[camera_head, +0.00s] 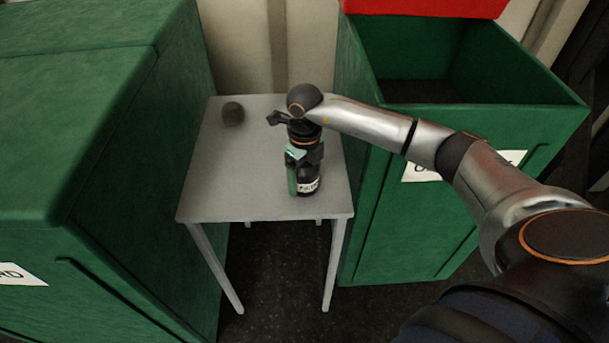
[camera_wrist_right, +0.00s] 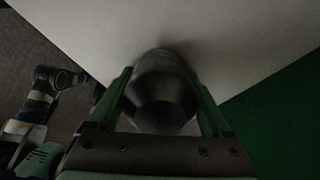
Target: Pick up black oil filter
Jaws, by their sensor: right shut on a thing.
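The black oil filter (camera_head: 310,186), a dark cylinder with a pale label, is at the front right part of the small grey table (camera_head: 240,190). My right gripper (camera_head: 302,180) comes down from above and is shut on it. In the right wrist view the dark rounded filter (camera_wrist_right: 162,88) sits between the two green fingers, one on each side. I cannot tell whether its base touches the tabletop. Part of the filter is hidden by the gripper. My left gripper does not show in the head view.
A small dark roundish object (camera_head: 233,113) lies at the table's back left. A green bin (camera_head: 90,130) stands close on the left. Another open green bin (camera_head: 480,170) stands close on the right, with a red one (camera_head: 425,8) behind. The table's left front is clear.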

